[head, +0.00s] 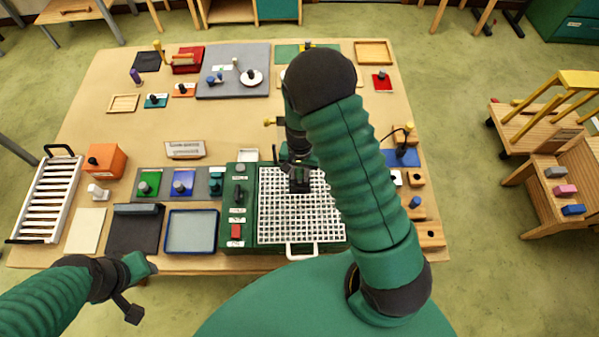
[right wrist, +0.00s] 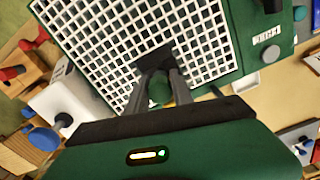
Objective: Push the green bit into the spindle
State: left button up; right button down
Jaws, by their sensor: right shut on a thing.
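My right gripper (head: 299,172) reaches down over the white grid (head: 275,215) of the green machine. In the right wrist view its dark fingers (right wrist: 158,75) are shut on a small rounded green piece (right wrist: 159,91), which looks like the green bit. A dark square patch (head: 299,187) lies in the grid close by the fingertips; it shows in the wrist view as a dark plate (right wrist: 152,57). The spindle itself cannot be made out there, so contact between bit and spindle cannot be told. My left gripper (head: 137,287) is at the lower left, off the table's front edge; its jaws are unclear.
Green (head: 148,181) and blue (head: 183,182) pads with knobs stand left of the machine. Wooden blocks (head: 430,234) stand to the right. The control panel with a red switch (head: 236,231) borders the grid.

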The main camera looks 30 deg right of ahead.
aim_at(300, 178)
jog(key=shift+f, duration=0.1)
dwell(0.3)
jog(key=shift+f+b, duration=0.35)
jog(key=shift+f+b, duration=0.85)
jog(key=shift+f, duration=0.3)
jog(key=c, duration=1)
grip_release()
jog(key=shift+r, duration=0.1)
jog(key=shift+c, duration=0.2)
notch_tip(300, 178, up, 17)
jog(key=b, duration=0.3)
jog(key=shift+w, duration=0.25)
